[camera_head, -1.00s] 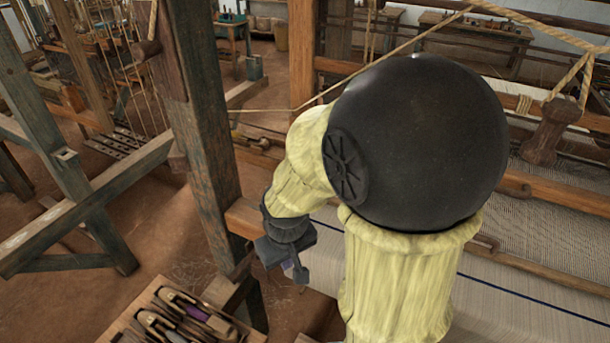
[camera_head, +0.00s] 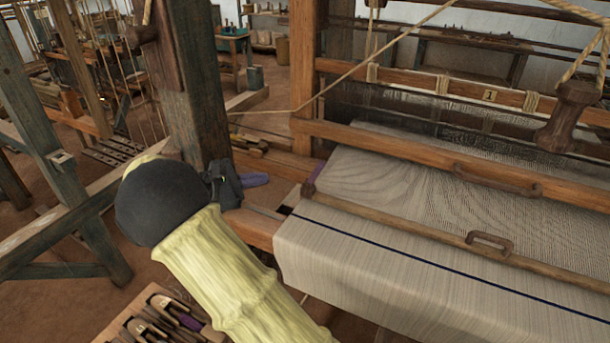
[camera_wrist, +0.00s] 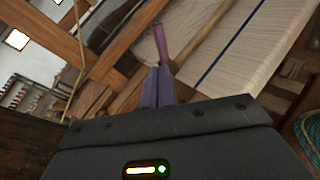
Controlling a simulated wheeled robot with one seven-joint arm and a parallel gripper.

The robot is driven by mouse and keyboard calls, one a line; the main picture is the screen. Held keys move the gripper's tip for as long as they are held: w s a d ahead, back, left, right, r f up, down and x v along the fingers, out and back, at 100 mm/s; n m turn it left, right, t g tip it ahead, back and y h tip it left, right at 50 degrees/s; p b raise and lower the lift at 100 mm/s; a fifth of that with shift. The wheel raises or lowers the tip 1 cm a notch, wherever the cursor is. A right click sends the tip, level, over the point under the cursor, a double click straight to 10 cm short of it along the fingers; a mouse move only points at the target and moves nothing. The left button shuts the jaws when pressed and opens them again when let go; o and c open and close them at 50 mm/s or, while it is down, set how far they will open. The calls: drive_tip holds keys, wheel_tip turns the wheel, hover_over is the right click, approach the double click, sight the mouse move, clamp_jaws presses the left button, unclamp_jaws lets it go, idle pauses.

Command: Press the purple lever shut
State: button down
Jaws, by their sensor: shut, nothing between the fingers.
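The purple lever (camera_head: 315,177) shows as a small mauve piece at the left edge of the cloth, by the end of the wooden bar. In the wrist view the lever (camera_wrist: 160,42) is a narrow strip just beyond my fingertips. My gripper (camera_head: 267,179) is over the wooden frame left of the lever, with its purplish fingers pointing right towards it. A gap shows between them in the head view. In the wrist view the fingers of my gripper (camera_wrist: 157,70) are together and empty, and they overlap the lever's near end, so contact cannot be told.
Striped pale cloth (camera_head: 400,265) covers the loom to the right. A thick wooden post (camera_head: 198,85) stands close behind my gripper. A wooden box of shuttles (camera_head: 160,318) is at the bottom left. A rope (camera_head: 345,82) slants across above.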

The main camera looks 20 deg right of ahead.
sight(314, 172)
drive_tip(key=p+x, duration=0.4)
drive_tip(key=x, duration=0.9)
drive_tip(key=shift+d, duration=0.35)
drive_tip(key=shift+w+d+f, duration=0.1)
drive_tip(key=shift+w+d, duration=0.05)
drive_tip(key=shift+f, duration=0.1)
